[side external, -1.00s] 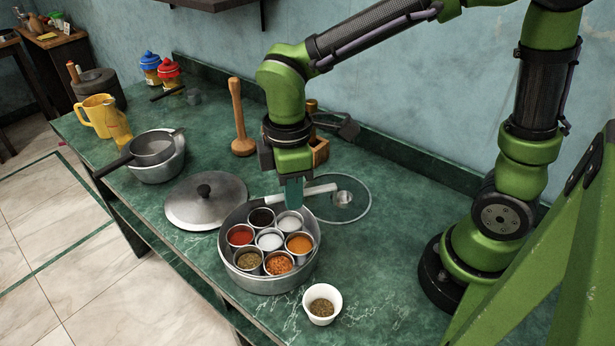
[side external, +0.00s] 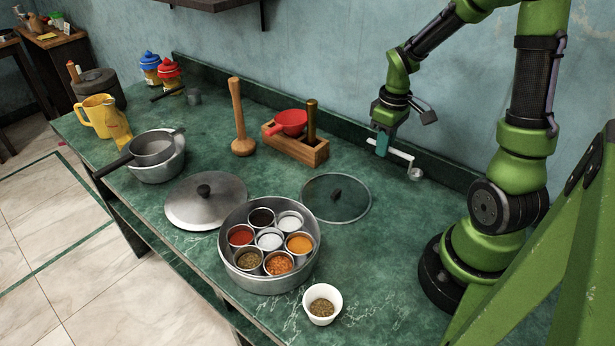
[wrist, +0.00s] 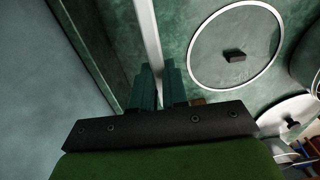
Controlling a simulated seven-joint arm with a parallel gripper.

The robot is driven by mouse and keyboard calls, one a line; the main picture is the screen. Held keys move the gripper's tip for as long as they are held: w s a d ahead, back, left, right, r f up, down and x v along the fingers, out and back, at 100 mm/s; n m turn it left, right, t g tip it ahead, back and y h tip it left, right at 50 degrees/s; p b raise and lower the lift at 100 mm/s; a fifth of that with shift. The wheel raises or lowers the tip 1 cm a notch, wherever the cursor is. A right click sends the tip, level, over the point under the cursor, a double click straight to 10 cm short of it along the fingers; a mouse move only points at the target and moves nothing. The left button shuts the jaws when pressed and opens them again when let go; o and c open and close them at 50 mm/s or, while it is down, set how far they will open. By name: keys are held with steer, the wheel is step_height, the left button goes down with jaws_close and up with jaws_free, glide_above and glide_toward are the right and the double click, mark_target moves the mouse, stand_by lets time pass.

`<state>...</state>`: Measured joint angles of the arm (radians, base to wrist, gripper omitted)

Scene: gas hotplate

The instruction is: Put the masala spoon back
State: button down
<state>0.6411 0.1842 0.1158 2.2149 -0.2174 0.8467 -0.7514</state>
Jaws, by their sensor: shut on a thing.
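My gripper (side external: 382,146) is shut on the white handle of the masala spoon (side external: 402,154), above the counter near the back wall at the right. The spoon's small round metal bowl (side external: 416,174) hangs at the handle's right end. In the wrist view the pale handle (wrist: 148,40) runs up from between the teal fingers (wrist: 158,88); the bowl is out of that view. The round masala box (side external: 228,262), left and nearer the front, holds several steel cups of spices and stands open. The spoon is well apart from it.
A glass lid (side external: 350,205) lies flat between the box and my gripper. A steel lid (side external: 190,212), a wooden holder (side external: 290,150) with a red item, a pestle (side external: 240,125) and a white cup (side external: 335,302) stand around. The right counter is mostly clear.

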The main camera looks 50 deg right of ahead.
steer(key=shift+f, duration=2.35)
steer(key=shift+f, duration=0.15)
steer(key=c, duration=1.1)
jaws_free()
steer(key=shift+c, duration=0.2)
step_height(320, 180, up, 12)
steer(key=shift+s+r, duration=0.1)
steer(key=s+a+r+m+t+y, duration=0.1)
steer(key=s+a+r+m+t, duration=0.1)
steer(key=a+r, duration=0.3)
steer(key=s+a+r+m+t, duration=0.2)
steer(key=a+r+t, duration=0.2)
steer(key=a, duration=1)
steer(key=shift+r+t+y, duration=0.35)
steer(key=shift+t+y, duration=0.05)
steer(key=shift+w, duration=0.1)
